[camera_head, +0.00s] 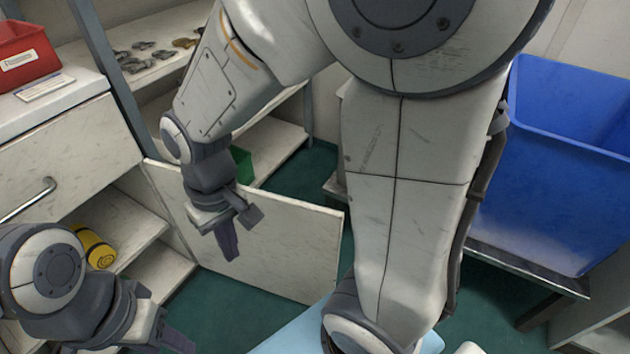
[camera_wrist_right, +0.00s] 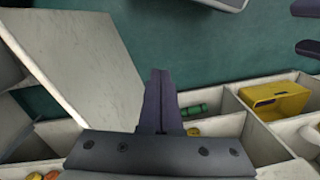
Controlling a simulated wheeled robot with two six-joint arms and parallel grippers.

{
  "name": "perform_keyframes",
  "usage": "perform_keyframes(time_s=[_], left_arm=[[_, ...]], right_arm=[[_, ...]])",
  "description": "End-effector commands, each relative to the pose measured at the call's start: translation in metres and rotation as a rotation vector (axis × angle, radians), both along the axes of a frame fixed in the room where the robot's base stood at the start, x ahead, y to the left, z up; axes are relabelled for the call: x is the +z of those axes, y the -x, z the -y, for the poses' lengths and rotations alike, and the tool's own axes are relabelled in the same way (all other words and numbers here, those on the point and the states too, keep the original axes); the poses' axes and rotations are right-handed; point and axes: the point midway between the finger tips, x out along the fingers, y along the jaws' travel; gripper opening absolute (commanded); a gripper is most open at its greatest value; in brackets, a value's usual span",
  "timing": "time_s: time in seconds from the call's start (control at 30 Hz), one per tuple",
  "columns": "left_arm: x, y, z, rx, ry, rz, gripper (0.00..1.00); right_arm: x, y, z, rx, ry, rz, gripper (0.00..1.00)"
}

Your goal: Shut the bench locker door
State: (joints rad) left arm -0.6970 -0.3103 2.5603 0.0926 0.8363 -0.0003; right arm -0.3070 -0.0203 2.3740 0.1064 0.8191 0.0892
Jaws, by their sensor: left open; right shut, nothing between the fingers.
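The bench locker door (camera_head: 285,250) is a pale, scuffed panel standing open, swung out from the bench over the green floor. It also fills the upper left of the right wrist view (camera_wrist_right: 85,60). My right gripper (camera_head: 228,242) points down in front of the door's face, its fingers together and empty. In the right wrist view its shut fingers (camera_wrist_right: 160,100) are to the right of the door; I cannot tell whether they touch it. My left gripper (camera_head: 175,338) is low at the left, open, and partly cut off by the bottom edge.
Open shelves under the bench hold a yellow cylinder (camera_head: 95,248). The right wrist view shows a green cylinder (camera_wrist_right: 195,109) and a yellow bin (camera_wrist_right: 275,97) in compartments. A red bin (camera_head: 25,55) sits on the bench; a large blue tub (camera_head: 560,170) stands right.

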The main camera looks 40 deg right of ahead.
Motion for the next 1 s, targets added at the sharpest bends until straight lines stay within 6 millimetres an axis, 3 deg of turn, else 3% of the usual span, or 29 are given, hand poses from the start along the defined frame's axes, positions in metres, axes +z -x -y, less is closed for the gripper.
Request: perform_keyframes(time_s=[0.03, 0.2, 0.4, 0.5, 0.67, 0.87, 1.0], left_arm=[[0.036, 0.0, 0.0, 0.0, 0.0, 0.0, 0.5], [0.086, 0.0, 0.0, 0.0, 0.0, 0.0, 0.5], [0.126, 0.0, 0.0, 0.0, 0.0, 0.0, 0.5], [0.136, 0.0, 0.0, 0.0, 0.0, 0.0, 0.5], [0.138, 0.0, 0.0, 0.0, 0.0, 0.0, 0.5], [0.129, 0.0, 0.0, 0.0, 0.0, 0.0, 0.5], [0.121, 0.0, 0.0, 0.0, 0.0, 0.0, 0.5]], right_arm=[[0.023, -0.025, 0.026, -0.147, 0.008, -0.034, 0.0], [0.033, -0.076, 0.121, -0.568, 0.01, -0.117, 0.0], [0.023, -0.083, 0.223, -0.942, -0.006, -0.192, 0.0], [0.016, -0.078, 0.253, -1.049, -0.014, -0.213, 0.0], [0.005, -0.072, 0.272, -1.119, -0.02, -0.229, 0.0], [-0.024, -0.067, 0.266, -1.121, -0.019, -0.232, 0.0], [-0.055, -0.063, 0.26, -1.119, -0.019, -0.233, 0.0]])
